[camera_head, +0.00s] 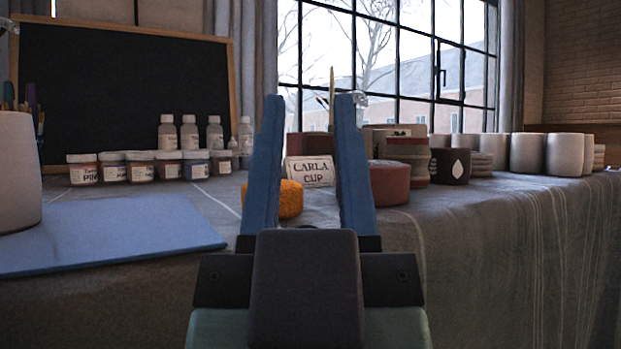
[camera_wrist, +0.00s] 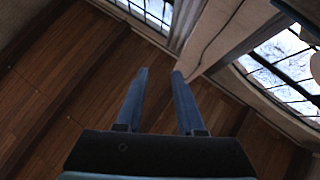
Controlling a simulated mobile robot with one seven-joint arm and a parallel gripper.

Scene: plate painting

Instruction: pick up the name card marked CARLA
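The name card (camera_head: 309,171) reads "CARLA CUP" and stands on the table, a small white card with dark letters. In the head view it shows between the two blue fingers of my gripper (camera_head: 305,105), which is nearer the camera than the card. The fingers are spread apart with nothing between them. In the wrist view my gripper (camera_wrist: 162,72) is also open and empty, against wooden floor and windows; the card is not in that view.
An orange sponge-like piece (camera_head: 287,199) lies left of the card, and a reddish round block (camera_head: 390,183) right of it. Paint jars (camera_head: 140,167) and bottles stand left. A blue mat (camera_head: 105,232) and pale pot (camera_head: 18,170) are front left. Cups (camera_head: 565,154) line the right.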

